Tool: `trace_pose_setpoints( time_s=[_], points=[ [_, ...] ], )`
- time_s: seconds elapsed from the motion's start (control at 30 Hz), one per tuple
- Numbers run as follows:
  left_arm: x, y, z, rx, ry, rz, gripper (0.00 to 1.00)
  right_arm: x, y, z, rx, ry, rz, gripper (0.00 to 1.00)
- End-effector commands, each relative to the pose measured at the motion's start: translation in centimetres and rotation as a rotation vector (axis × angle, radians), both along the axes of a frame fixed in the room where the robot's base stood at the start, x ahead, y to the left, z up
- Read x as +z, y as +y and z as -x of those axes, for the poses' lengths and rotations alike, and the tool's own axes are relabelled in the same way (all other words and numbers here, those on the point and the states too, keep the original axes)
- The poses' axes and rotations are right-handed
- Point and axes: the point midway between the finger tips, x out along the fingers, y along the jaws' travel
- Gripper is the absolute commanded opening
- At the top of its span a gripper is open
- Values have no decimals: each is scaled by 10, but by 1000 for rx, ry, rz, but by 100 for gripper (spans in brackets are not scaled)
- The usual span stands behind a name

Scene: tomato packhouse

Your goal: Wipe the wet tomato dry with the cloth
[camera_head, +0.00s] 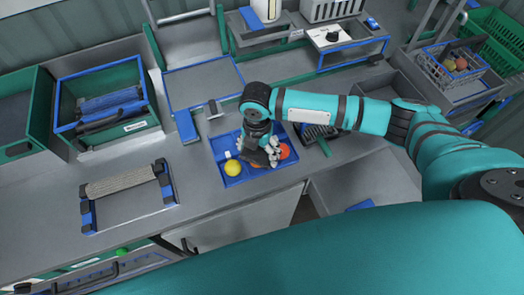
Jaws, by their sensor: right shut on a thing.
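A blue tray (222,150) lies on the grey bench. In it, a yellow tomato (233,168) sits at the left and a red tomato (284,151) at the right. My right gripper (263,156) points down into the tray between them, shut on what looks like the dark grey cloth (256,158). A bit of orange-red shows under the cloth; what it belongs to is mostly hidden. I cannot tell which tomato is wet. My left gripper is not in view.
A green crate (148,128) with blue edging stands at the left back. A roller stand (127,181) is left of the tray. A dark grate (320,131) lies right of the tray. A wire basket (452,72) with tomatoes stands at the far right.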

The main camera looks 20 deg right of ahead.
Motion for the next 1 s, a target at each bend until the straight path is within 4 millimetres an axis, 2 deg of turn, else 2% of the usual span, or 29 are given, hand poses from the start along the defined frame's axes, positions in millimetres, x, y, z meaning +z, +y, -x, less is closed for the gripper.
trace_pose_setpoints(
  time_s=[0.43, 0.83, 1.0],
  points=[
    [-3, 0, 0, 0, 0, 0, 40, -1, 16, -14, 1, 3, 2, 56],
    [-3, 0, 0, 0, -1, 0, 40, -1, 16, -15, 0, 3, 4, 56],
    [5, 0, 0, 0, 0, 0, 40, 6, 16, -16, 0, 3, 3, 56]
  ],
)
